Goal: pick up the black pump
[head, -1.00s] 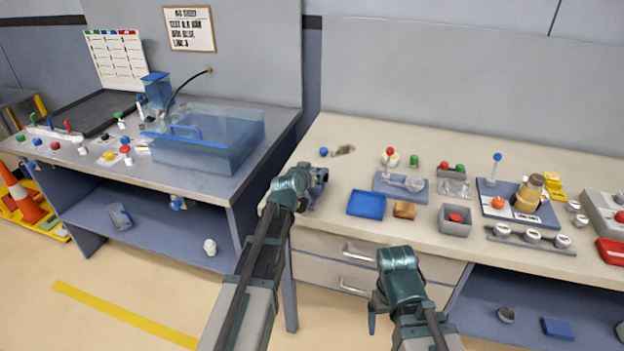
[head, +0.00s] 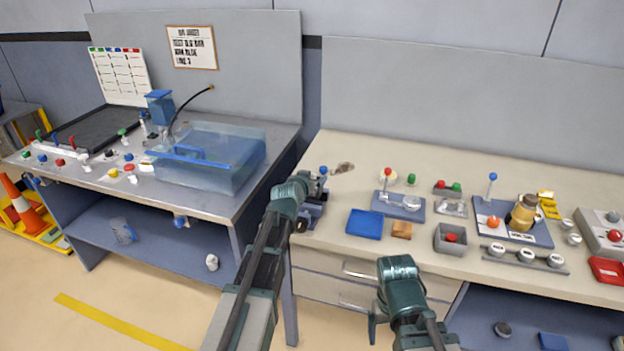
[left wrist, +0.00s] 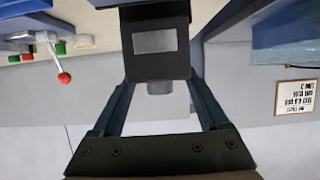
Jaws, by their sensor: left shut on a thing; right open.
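The black pump (left wrist: 156,48) is a dark block with a grey rectangular label. In the left wrist view it sits at the top centre, between the two fingers of my left gripper (left wrist: 158,85). My left gripper is shut on it. In the head view my left gripper (head: 316,200) is at the left front edge of the right bench, and I cannot make out the pump clearly there. My right gripper (head: 402,275) is open and empty, low in front of the bench drawers.
The right bench holds a blue tray (head: 365,224), a brown block (head: 401,230), a grey box (head: 451,239) and a blue-based fixture (head: 513,226). The left bench holds a clear blue tank (head: 208,160). A gap separates the benches. An orange cone (head: 21,207) stands far left.

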